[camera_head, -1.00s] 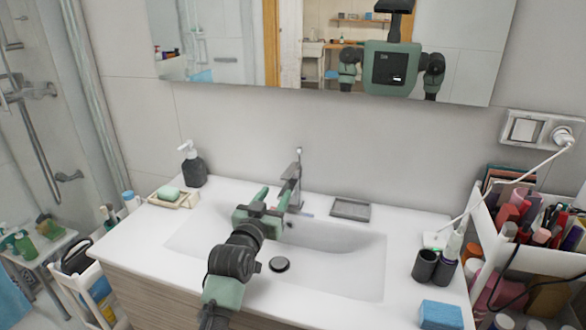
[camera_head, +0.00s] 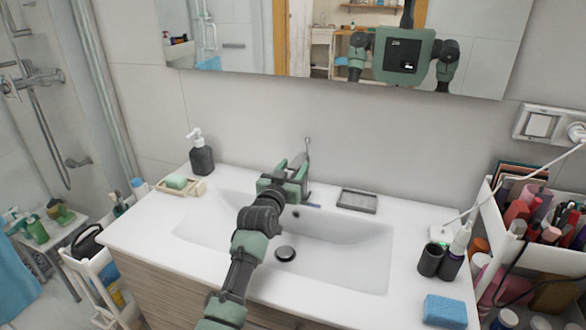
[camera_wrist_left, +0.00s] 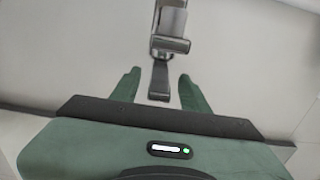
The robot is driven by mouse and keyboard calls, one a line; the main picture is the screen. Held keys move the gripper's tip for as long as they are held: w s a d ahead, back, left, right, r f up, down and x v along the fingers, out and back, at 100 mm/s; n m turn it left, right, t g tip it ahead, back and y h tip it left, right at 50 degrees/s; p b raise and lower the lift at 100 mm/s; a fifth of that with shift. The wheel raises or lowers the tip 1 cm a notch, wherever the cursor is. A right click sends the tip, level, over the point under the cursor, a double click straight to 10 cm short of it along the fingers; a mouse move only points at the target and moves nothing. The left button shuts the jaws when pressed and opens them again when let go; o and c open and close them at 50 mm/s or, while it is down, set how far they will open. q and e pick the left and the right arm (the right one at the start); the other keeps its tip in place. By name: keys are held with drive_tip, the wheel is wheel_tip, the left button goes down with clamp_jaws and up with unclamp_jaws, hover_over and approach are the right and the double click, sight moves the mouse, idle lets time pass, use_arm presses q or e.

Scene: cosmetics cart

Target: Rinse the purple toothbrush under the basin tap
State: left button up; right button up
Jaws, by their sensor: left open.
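The metal basin tap (camera_head: 307,158) stands at the back of the white basin (camera_head: 345,255), partly hidden by my left gripper. My left gripper (camera_head: 294,170) is open, with its green fingers at the tap. In the left wrist view the tap's end (camera_wrist_left: 159,82) lies between the two open fingertips, with a gap on each side. I cannot make out the purple toothbrush for sure. A small bluish-purple sliver (camera_head: 313,205) shows beside the tap's foot, too small to identify. My right gripper is not in view.
A soap dispenser (camera_head: 201,158) and a soap dish (camera_head: 192,188) stand at the left. A grey tray (camera_head: 357,201) lies right of the tap. Dark cups (camera_head: 431,261), a blue sponge (camera_head: 445,311) and a crowded cart (camera_head: 540,250) are at the right.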

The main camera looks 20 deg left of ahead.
use_arm(q)
clamp_jaws()
idle(1.4)
